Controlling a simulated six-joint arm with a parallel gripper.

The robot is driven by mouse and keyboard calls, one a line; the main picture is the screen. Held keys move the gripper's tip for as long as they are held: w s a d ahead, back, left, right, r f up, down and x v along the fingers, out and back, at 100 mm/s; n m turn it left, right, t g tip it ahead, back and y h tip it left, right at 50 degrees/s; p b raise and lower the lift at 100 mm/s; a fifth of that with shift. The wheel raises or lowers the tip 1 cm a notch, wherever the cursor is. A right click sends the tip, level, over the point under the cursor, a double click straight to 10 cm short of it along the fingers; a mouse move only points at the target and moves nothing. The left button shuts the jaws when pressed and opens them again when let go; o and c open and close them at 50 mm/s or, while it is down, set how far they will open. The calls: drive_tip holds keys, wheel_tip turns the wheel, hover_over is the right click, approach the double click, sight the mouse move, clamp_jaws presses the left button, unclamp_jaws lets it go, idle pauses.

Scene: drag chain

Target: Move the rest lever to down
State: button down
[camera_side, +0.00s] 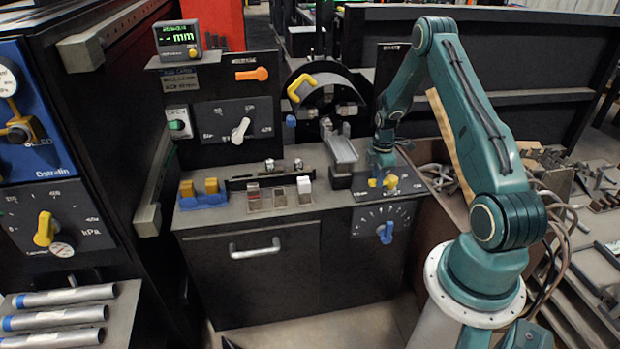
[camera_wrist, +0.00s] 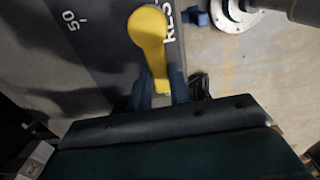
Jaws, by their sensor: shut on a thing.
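The yellow rest lever (camera_wrist: 150,38) stands out from a dark panel in the wrist view, with lettering that reads "RES" beside it. My gripper (camera_wrist: 160,88) is shut on the narrow end of the lever, one finger on each side. In the side view, bits of the yellow lever (camera_side: 390,181) show at the small dark panel right of the metal chute. My gripper (camera_side: 382,174) comes down on it from above and hides part of it. I cannot tell the lever's exact setting from these views.
A blue knob (camera_side: 385,232) with a dial is on the cabinet front just below. A metal chute (camera_side: 341,152) and a dark wheel with a yellow handle (camera_side: 301,86) stand to the left. Blue-based yellow blocks (camera_side: 202,193) sit further left. Scrap parts lie at the right.

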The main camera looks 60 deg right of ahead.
idle(0.3)
drive_tip(key=c, duration=1.3)
unclamp_jaws()
drive_tip(key=shift+r, duration=0.15)
wheel_tip(320, 180, up, 14)
drive_tip(key=shift+f, duration=0.25)
